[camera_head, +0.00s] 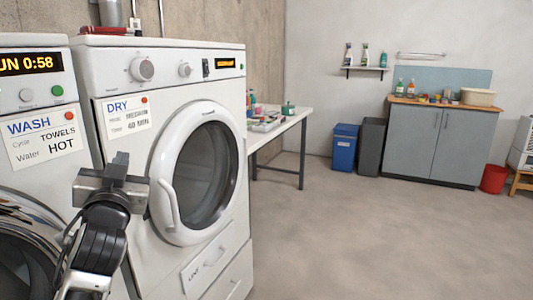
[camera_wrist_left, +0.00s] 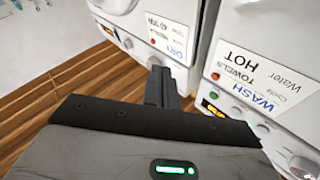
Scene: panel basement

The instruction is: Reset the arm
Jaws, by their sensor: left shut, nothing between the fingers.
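My left gripper (camera_head: 119,167) is shut and empty. In the head view it is raised in front of the gap between the two machines, apart from any handle. In the left wrist view its closed fingers (camera_wrist_left: 158,85) point toward the machine fronts. The dryer (camera_head: 160,64) has a "DRY" card and a closed round door (camera_head: 205,175) with a white handle. The washer (camera_head: 30,90) at the left edge has a "WASH" card reading towels, hot, and its display reads "UN 0:58". My right gripper is in neither view.
A white table (camera_head: 290,118) with small items stands beyond the dryer. Blue bin (camera_head: 344,148), grey bin (camera_head: 370,148), grey cabinet (camera_head: 430,143) and red bucket (camera_head: 494,179) line the back wall. The concrete floor (camera_head: 360,240) in the middle and right is clear.

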